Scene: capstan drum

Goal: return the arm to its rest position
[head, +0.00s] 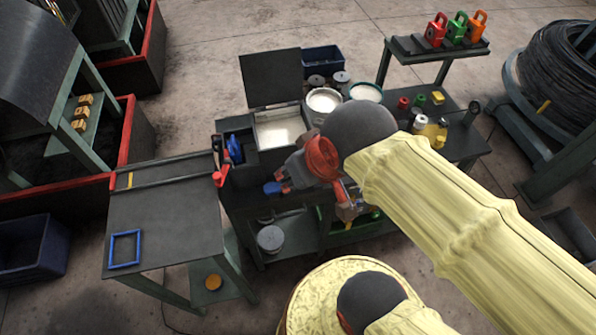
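My arm, in a pale yellow sleeve, reaches in from the lower right of the head view to a dark rounded joint and an orange-red ring. My gripper (282,180) is beyond the ring, above the front of the dark workbench (290,205). A small blue piece (272,187) shows at its tip; I cannot tell whether it is a fingertip or something behind. The finger gap is too small and partly hidden to read. The arm covers part of the bench.
An open box (280,128) with a raised lid and pale round tubs (324,100) stand close behind my gripper. A side table (165,225) with a blue frame (125,248) is at left. Padlocks (459,28) stand on a raised shelf at right. Open floor (200,60) lies behind.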

